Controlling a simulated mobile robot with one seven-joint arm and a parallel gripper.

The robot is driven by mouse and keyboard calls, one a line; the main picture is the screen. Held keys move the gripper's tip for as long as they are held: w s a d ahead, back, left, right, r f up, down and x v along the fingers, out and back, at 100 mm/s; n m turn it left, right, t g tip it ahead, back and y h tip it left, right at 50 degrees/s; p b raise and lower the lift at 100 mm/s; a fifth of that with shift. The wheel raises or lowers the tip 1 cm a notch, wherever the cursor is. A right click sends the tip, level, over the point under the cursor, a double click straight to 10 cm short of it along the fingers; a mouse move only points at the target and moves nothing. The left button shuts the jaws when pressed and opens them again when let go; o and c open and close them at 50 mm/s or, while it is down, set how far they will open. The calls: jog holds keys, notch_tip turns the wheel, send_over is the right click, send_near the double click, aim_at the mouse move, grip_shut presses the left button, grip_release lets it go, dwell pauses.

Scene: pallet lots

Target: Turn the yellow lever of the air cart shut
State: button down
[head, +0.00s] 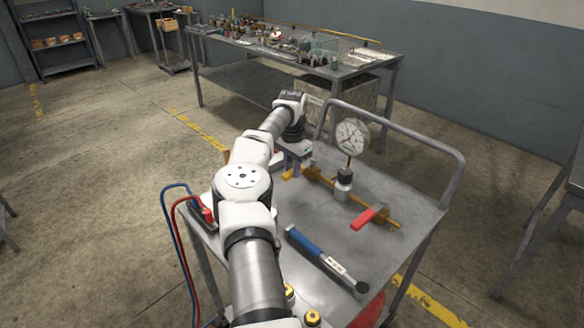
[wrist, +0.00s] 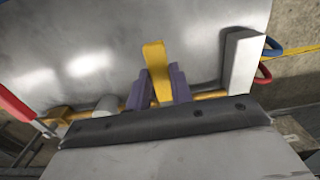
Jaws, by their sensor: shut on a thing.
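The air cart (head: 372,190) is a grey metal cart with a brass pipe running across its top. The yellow lever (wrist: 154,58) sits on this pipe, and in the wrist view it sticks out across the pipe line. My gripper (wrist: 158,88) has purple fingers, one on each side of the lever, and is shut on it. In the head view my gripper (head: 292,162) is at the pipe's left end, and only a bit of the yellow lever (head: 288,175) shows below it. My arm and the fingers hide the rest of the lever and its valve.
A round dial gauge (head: 352,136) stands up from the pipe. A red lever (head: 369,217) is on the pipe's right part. A blue-handled tool (head: 318,255) lies on the cart top. Red and blue hoses (head: 171,215) hang at the left. A cluttered workbench (head: 290,60) stands behind.

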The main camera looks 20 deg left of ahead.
jog(key=c, duration=1.2)
grip_release()
jog(key=shift+c, duration=0.2)
notch_tip(320, 180, up, 14)
jog(key=b, duration=0.1)
jog(key=shift+s+f, duration=0.1)
jog(key=shift+f, duration=0.05)
